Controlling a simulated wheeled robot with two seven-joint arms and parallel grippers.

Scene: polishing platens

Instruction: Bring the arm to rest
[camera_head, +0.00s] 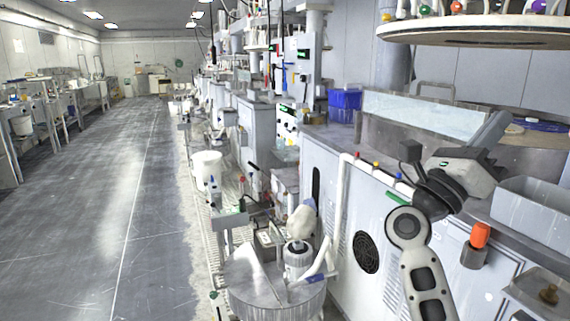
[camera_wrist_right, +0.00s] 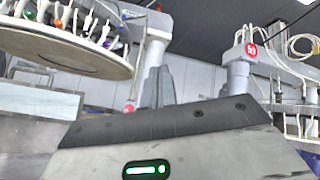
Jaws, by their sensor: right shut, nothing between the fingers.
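My right arm comes in from the lower right of the head view and bends up at the wrist. My right gripper (camera_head: 497,126) is raised in front of the grey cabinets, its fingers pointing up and to the right. The fingers are together with nothing between them. In the right wrist view, the closed fingers (camera_wrist_right: 156,88) stand up behind the grey gripper housing, which has a green light. My left gripper is not in view.
A round overhead carousel (camera_head: 470,32) hangs above the right gripper. A grey open bin (camera_head: 535,212), an orange-capped item (camera_head: 478,240) and a blue crate (camera_head: 345,103) are around the bench. A round metal platen (camera_head: 262,284) stands lower centre. The floor aisle (camera_head: 90,220) at left is clear.

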